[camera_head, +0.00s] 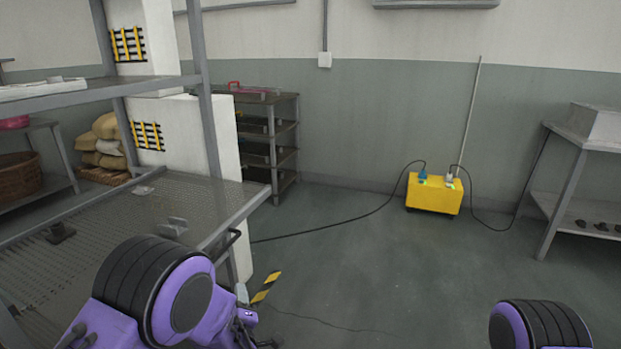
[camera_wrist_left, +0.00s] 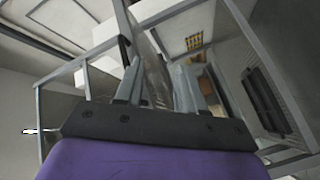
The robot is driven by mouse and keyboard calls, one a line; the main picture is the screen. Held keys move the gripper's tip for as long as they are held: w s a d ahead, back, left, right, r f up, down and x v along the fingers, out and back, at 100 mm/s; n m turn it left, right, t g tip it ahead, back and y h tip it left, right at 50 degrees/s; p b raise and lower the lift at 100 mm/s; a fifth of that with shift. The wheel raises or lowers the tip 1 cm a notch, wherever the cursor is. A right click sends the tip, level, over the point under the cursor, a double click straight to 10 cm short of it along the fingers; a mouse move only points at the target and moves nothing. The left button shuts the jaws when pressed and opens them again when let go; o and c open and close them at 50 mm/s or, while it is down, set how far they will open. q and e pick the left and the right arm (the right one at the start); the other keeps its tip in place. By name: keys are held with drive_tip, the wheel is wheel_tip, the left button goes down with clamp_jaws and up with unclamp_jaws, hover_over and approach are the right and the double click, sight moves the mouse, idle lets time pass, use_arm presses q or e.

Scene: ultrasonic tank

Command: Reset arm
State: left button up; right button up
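My left arm, purple with a black ribbed joint, comes in at the bottom left of the head view. Part of my left gripper (camera_head: 256,328) shows low in that view, beside the front corner of the metal rack (camera_head: 200,207), mostly cut off. In the left wrist view the two grey fingers of my left gripper (camera_wrist_left: 158,82) stand apart with nothing between them. Of my right arm only a purple and black joint shows at the bottom right; its gripper is out of view.
Small grey parts (camera_head: 173,227) lie on the rack's mesh shelf. A yellow box (camera_head: 434,194) with cables stands by the back wall. A dark shelf unit (camera_head: 285,150) is behind the rack. A metal table (camera_head: 560,200) is at right. The middle floor is clear except for cables.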

use_arm(q)
drive_tip(key=s+a+f+m+g+h, duration=0.1)
drive_tip(key=s+a+f+m+g, duration=0.25)
drive_tip(key=s+f, duration=0.5)
drive_tip(key=s+a+f+m+g+h, duration=0.2)
drive_tip(key=s+f+m+g, duration=0.15)
drive_tip(key=s+f, duration=0.45)
drive_tip(key=s+a+f+m+g, duration=0.1)
drive_tip(key=s+f+g, duration=0.15)
drive_tip(key=s, duration=0.85)
drive_tip(key=s+a+f+g, duration=0.15)
drive_tip(key=s+g, duration=0.25)
drive_tip(key=s, duration=0.7)
wheel_tip(320, 180, up, 14)
drive_tip(key=p, duration=1.4)
drive_tip(key=shift+w+f+t+p, duration=0.25)
drive_tip(key=shift+w+t+p, duration=0.1)
drive_tip(key=shift+w, duration=0.1)
